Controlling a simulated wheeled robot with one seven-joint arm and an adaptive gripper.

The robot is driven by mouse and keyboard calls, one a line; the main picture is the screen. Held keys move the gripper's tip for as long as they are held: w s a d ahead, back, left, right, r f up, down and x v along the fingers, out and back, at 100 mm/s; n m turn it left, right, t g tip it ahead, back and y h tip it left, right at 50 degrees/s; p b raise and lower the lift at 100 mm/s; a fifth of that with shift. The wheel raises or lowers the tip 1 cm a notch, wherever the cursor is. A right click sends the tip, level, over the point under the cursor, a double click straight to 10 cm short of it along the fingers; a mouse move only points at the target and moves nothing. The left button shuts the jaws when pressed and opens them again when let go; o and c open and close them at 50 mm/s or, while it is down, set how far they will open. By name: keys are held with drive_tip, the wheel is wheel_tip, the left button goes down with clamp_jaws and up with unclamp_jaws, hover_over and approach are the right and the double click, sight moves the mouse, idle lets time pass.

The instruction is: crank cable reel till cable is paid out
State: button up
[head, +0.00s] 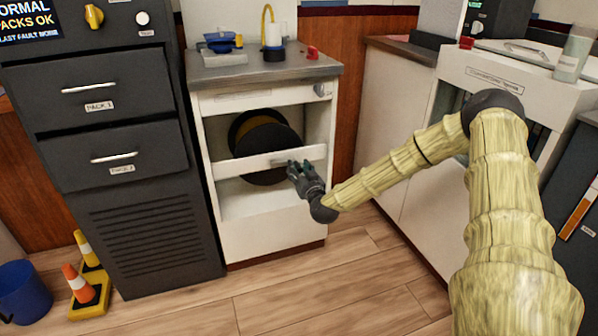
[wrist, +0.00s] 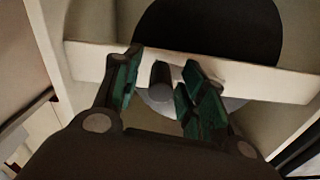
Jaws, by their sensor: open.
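The cable reel (head: 262,140) sits inside an open-fronted white cabinet (head: 265,233). It has black round flanges with yellow-brown cable between them, and its dark disc (wrist: 215,28) shows in the wrist view. A white bar (head: 248,166) crosses the cabinet front and hides part of the reel. My gripper (head: 299,170) is in front of the bar's right part. In the wrist view my open gripper (wrist: 160,70) has a short dark grey peg (wrist: 161,80), which looks like the crank handle, between its spread fingers. Contact with the peg cannot be told.
A dark drawer cabinet (head: 110,130) stands close on the left. White counter units (head: 398,135) stand on the right. Small cones (head: 80,285) and a blue bucket (head: 22,290) are at lower left. The wooden floor (head: 300,285) before the reel cabinet is clear.

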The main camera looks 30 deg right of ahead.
drive_tip(key=shift+c, duration=0.2)
clamp_jaws()
drive_tip(key=shift+r+n+p, duration=0.2)
drive_tip(key=shift+n+p, duration=0.1)
drive_tip(key=shift+p, duration=0.25)
drive_tip(key=r+n+p, duration=0.1)
drive_tip(key=r+p, duration=0.1)
drive_tip(key=p, duration=0.1)
drive_tip(key=shift+n+p, duration=0.4)
drive_tip(key=r+n+p, duration=0.1)
drive_tip(key=n+p, duration=0.1)
drive_tip(key=p, duration=0.1)
drive_tip(key=shift+r, duration=0.15)
drive_tip(key=w+a+r+n+p, duration=0.1)
drive_tip(key=a+r+n+p, duration=0.4)
drive_tip(key=n, duration=1)
drive_tip(key=shift+w+a+r+p, duration=0.3)
drive_tip(key=shift+a+p, duration=1)
drive_tip(key=shift+p, duration=0.7)
drive_tip(key=shift+n, duration=0.3)
